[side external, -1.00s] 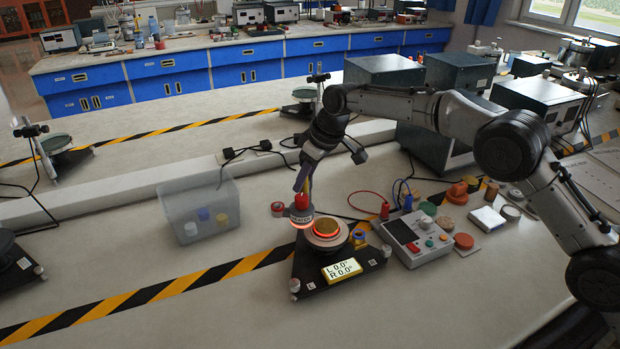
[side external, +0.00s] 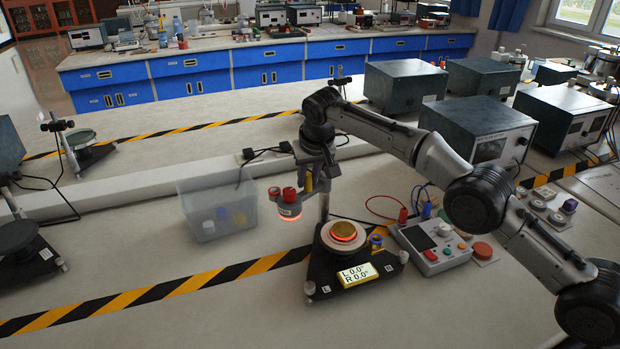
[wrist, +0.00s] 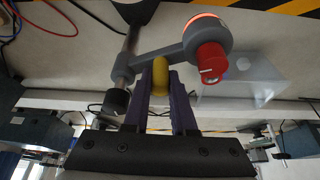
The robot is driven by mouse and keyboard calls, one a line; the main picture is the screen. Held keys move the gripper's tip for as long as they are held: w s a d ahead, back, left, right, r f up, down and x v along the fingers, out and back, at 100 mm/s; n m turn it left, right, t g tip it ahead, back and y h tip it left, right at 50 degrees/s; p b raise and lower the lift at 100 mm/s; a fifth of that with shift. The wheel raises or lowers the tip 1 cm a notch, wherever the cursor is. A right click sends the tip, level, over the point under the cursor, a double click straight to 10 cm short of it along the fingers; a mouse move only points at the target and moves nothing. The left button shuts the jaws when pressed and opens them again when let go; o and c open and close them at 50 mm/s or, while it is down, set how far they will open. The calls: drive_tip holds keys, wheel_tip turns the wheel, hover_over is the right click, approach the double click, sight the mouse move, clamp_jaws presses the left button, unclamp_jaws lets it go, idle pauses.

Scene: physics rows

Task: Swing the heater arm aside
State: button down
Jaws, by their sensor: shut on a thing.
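The heater head (side external: 289,210) is a grey round housing with a red knob and a glowing orange-red underside. It hangs to the left of the brass-topped disc (side external: 343,231) on the black stand base (side external: 325,285), clear of it. In the wrist view the grey heater arm (wrist: 160,62) runs from a metal post (wrist: 124,70) to the head. My gripper (wrist: 160,92) is shut on the arm's yellow handle (wrist: 160,74), between its purple fingers. My gripper (side external: 309,186) in the side view partly hides the arm and post.
A control box (side external: 430,245) with buttons and cables sits right of the stand. The bench in front of the bin is free.

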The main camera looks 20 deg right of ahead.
drive_tip(key=shift+w+a+r, duration=0.1)
drive_tip(key=shift+w, duration=0.05)
idle(0.5)
drive_tip(key=c, duration=0.7)
unclamp_jaws()
drive_tip(key=shift+c, duration=0.2)
drive_tip(key=v, duration=0.7)
drive_tip(key=shift+r, duration=0.25)
